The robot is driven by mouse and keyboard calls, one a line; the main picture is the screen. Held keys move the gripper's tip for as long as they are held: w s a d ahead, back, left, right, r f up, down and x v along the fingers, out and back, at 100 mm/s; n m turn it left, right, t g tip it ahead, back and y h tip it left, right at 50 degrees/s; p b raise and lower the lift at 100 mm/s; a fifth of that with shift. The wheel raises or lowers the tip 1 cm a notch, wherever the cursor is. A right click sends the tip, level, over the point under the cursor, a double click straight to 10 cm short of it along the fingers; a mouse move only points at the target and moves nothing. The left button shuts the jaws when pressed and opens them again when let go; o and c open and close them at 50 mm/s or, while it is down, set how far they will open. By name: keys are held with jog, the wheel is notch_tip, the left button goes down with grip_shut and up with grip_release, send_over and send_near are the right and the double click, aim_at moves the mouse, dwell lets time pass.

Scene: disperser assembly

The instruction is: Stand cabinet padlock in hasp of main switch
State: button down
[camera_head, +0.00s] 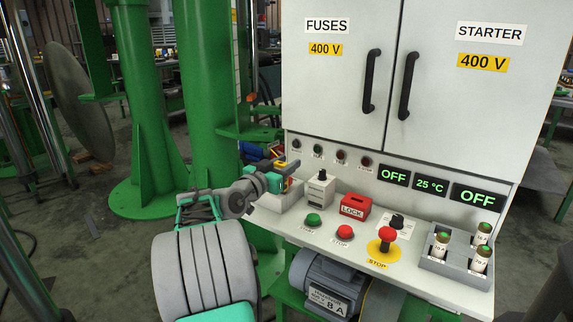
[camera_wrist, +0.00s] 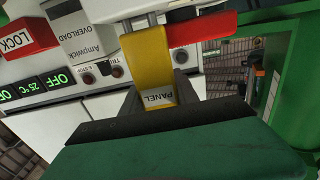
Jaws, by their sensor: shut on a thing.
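My gripper (camera_head: 286,174) is over the left end of the control ledge. In the wrist view my gripper (camera_wrist: 160,96) is shut on a yellow padlock (camera_wrist: 148,60) labelled PANEL. The grey shackle points away from the fingers, towards a pale housing (camera_wrist: 103,7) with a red lever (camera_wrist: 201,28), which looks like the main switch. The padlock overlaps the housing and lever in this view. I cannot tell whether the shackle is in the hasp. In the head view my gripper and wrist largely hide the padlock and lever; a grey housing (camera_head: 284,199) shows below.
A white overload box (camera_head: 319,188) stands right of my gripper, then a red LOCK box (camera_head: 354,206). Green (camera_head: 313,219) and red (camera_head: 345,232) buttons, a STOP button (camera_head: 387,236) and a fuse tray (camera_head: 452,268) share the ledge. Cabinet doors (camera_head: 340,60) rise behind.

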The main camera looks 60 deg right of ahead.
jog(key=shift+f+b, duration=0.5)
jog(key=shift+f, duration=0.1)
jog(key=c, duration=0.8)
grip_release()
jog(key=shift+c, duration=0.2)
jog(key=w+a+p, duration=0.1)
jog(key=a, duration=0.6)
jog(key=shift+a, duration=0.35)
jog(key=shift+w+r, duration=0.1)
jog(key=shift+w, duration=0.05)
